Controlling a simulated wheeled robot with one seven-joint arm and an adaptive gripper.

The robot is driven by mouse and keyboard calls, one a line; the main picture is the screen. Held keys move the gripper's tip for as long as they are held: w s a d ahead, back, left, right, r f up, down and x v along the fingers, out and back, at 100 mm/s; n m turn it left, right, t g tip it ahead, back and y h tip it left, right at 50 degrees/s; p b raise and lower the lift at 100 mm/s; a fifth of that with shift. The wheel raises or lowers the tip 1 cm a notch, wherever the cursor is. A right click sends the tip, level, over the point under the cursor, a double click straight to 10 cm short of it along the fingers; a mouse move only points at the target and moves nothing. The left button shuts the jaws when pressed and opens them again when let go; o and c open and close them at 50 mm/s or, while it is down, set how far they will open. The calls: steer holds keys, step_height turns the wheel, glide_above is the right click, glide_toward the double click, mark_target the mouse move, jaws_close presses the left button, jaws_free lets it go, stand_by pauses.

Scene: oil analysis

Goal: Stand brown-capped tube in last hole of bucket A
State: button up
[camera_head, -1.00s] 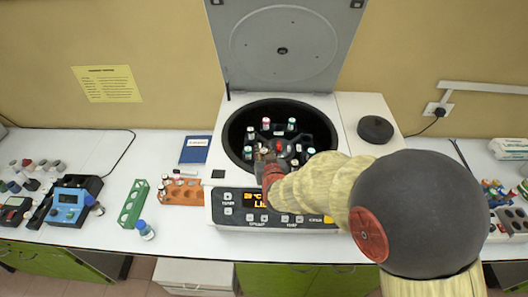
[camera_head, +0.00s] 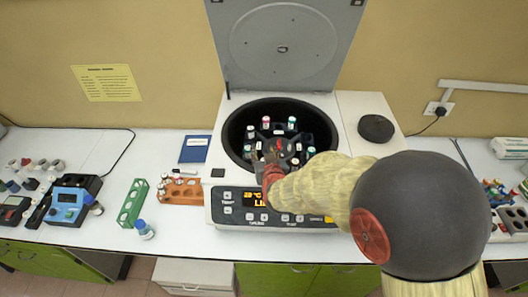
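The open centrifuge bowl (camera_head: 237,121) holds a dark rotor with several capped tubes standing in its buckets. A tube with a pink-and-white cap (camera_head: 266,121) stands at the back, and teal-capped tubes (camera_head: 291,121) stand at the back right and right (camera_head: 311,151). My gripper (camera_head: 269,153) reaches into the front of the bowl, over the front bucket. Its fingers are small and dark against the rotor, so I cannot tell whether they are apart or closed. I cannot make out the brown-capped tube clearly, and the front bucket's holes are partly hidden by my gripper and arm.
The raised lid (camera_head: 283,45) stands behind the bowl. An orange rack (camera_head: 183,190) with several tubes and a green rack (camera_head: 132,203) stand to the left, with a blue-capped tube (camera_head: 144,230) nearby. A black round knob (camera_head: 375,128) sits on the right side.

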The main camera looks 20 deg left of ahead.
steer(key=shift+r+p, duration=0.45)
steer(key=v, duration=1.2)
steer(key=shift+r, duration=0.25)
steer(key=shift+w+d+r, duration=0.1)
steer(key=shift+d+r, duration=0.1)
steer(key=d+r+m+g, duration=0.15)
steer(key=d+r, duration=0.25)
steer(key=d, duration=0.4)
steer(key=s+d+r+m+g+h, duration=0.1)
steer(key=s+d+r+g+h, duration=0.1)
steer(key=s+d, duration=0.8)
steer(key=s+d+r+m+g+h, duration=0.2)
steer(key=s+d+r+g+h, duration=0.1)
steer(key=s+d, duration=0.7)
steer(key=d, duration=0.3)
steer(key=shift+s+d+r+h, duration=0.3)
steer(key=shift+d+r+h, duration=0.05)
steer(key=shift+d+h, duration=0.05)
